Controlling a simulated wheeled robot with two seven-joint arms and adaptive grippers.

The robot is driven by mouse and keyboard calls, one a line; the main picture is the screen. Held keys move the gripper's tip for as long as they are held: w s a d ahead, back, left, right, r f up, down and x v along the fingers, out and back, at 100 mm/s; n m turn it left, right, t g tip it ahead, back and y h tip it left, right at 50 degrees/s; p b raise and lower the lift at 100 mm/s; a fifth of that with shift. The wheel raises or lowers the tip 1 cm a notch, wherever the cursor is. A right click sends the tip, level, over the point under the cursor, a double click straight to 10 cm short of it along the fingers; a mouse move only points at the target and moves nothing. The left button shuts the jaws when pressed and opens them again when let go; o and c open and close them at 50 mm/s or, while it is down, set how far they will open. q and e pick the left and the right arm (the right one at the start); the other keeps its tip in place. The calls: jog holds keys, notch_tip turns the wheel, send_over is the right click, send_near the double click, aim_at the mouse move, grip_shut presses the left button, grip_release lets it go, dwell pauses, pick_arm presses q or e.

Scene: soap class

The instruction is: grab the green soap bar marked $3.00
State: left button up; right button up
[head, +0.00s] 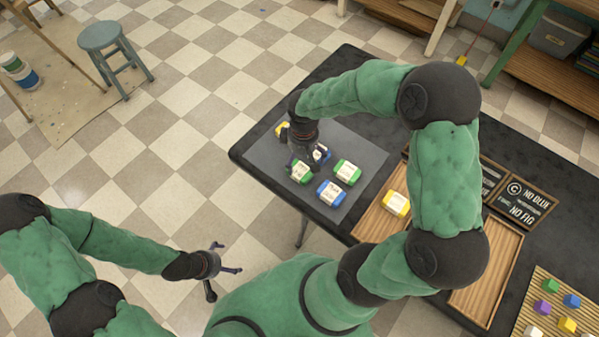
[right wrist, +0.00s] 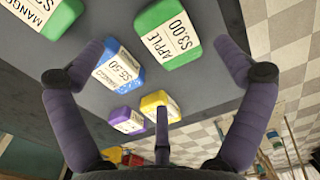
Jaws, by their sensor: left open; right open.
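The green soap bar (right wrist: 168,35) labelled APPLE $3.00 lies on the dark mat at the top middle of the right wrist view. It appears to be the left green bar (head: 301,175) in the head view, partly covered by my right gripper (head: 303,160). That gripper, also in the right wrist view (right wrist: 165,58), is open and empty above the mat, its fingers pointing towards the bar. Another green bar (right wrist: 45,15), labelled MANGO, is cut off at the top left; its price is not fully readable. My left gripper (head: 216,271) is open and empty over the floor.
A blue bar (right wrist: 118,68) marked $5.50 lies close beside the APPLE bar. Purple (right wrist: 127,119) and yellow (right wrist: 160,106) bars are nearby. Another blue bar (head: 331,193) lies on the mat (head: 262,150). A wooden tray (head: 374,226) holds a yellow bar (head: 397,203).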

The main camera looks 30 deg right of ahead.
aim_at(302, 168)
notch_tip(302, 168, down, 5)
jog(key=shift+a+b, duration=0.15)
jog(key=shift+b, duration=1.05)
jog(key=shift+r, duration=0.1)
jog(key=c, duration=1.2)
